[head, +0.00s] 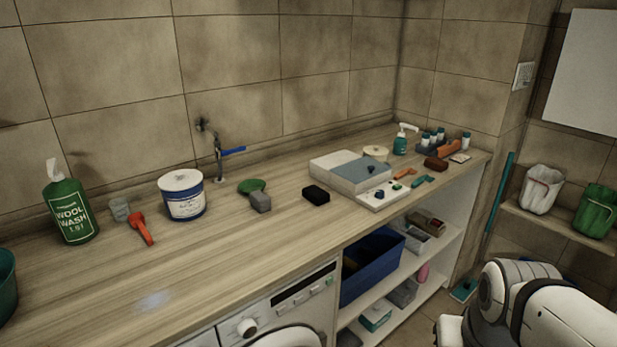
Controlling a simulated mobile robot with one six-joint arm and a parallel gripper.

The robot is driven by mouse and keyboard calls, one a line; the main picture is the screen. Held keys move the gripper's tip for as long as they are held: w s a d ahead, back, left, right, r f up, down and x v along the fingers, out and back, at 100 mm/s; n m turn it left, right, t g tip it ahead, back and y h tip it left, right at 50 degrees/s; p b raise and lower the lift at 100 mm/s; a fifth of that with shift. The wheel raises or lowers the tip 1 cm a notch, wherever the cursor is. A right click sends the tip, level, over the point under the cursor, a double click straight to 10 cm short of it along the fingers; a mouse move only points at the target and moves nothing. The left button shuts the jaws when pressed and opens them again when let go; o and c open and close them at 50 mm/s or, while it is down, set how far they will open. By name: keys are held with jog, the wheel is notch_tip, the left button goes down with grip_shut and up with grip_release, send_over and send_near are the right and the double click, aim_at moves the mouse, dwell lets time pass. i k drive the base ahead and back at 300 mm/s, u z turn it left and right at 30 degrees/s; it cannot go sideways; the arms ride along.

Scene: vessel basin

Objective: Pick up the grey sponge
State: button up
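A small grey block that looks like the grey sponge (261,202) lies on the wooden worktop (230,245), near the middle of the head view. It touches or partly overlaps a round green item (250,186) just behind it; I cannot tell which. A black block (316,194) lies to its right, apart from it. White links of my arm show at the bottom right, beyond the worktop's front edge. My gripper is not visible, so its opening is hidden.
A tap (219,160) is behind. The front left worktop is mostly clear.

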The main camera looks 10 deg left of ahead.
aim_at(261, 202)
jog(key=u, duration=0.5)
jog(key=i, duration=1.15)
jog(key=u, duration=0.75)
jog(key=k, duration=0.85)
jog(key=u, duration=0.15)
jog(key=i, duration=0.85)
jog(key=z, duration=0.05)
